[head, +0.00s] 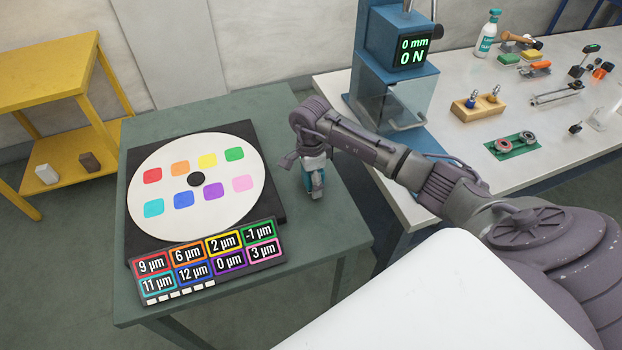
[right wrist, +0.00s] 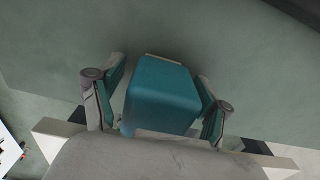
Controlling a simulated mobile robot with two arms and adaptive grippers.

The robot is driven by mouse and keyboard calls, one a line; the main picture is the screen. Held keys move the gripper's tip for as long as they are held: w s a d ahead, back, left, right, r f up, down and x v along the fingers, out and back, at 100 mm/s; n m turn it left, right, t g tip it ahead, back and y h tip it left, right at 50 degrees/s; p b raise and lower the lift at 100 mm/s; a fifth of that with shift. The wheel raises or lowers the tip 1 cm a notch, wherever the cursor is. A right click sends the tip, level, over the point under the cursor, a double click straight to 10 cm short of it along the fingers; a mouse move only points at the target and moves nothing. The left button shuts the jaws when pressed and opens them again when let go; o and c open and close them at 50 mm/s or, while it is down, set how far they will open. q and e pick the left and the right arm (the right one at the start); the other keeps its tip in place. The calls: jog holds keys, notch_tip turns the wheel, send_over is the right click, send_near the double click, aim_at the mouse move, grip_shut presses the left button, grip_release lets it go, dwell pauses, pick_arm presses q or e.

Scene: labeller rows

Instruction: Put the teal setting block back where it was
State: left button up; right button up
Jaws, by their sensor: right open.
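The teal setting block (right wrist: 160,92) stands between the fingers of my right gripper (right wrist: 160,105) in the right wrist view. The fingers are open on either side of it. In the head view my right gripper (head: 314,188) points down at the right part of the green table (head: 330,235), and a little of the block shows there; most of it is hidden by the gripper. My left gripper is not in view.
A white disc (head: 197,212) with several coloured patches, one teal, lies on a black base left of my gripper. A panel of µm readings (head: 210,262) stands in front.

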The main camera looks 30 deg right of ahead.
jog(key=shift+r, duration=0.1)
notch_tip(320, 180, up, 11)
jog(key=b, duration=0.3)
jog(key=shift+r, duration=0.55)
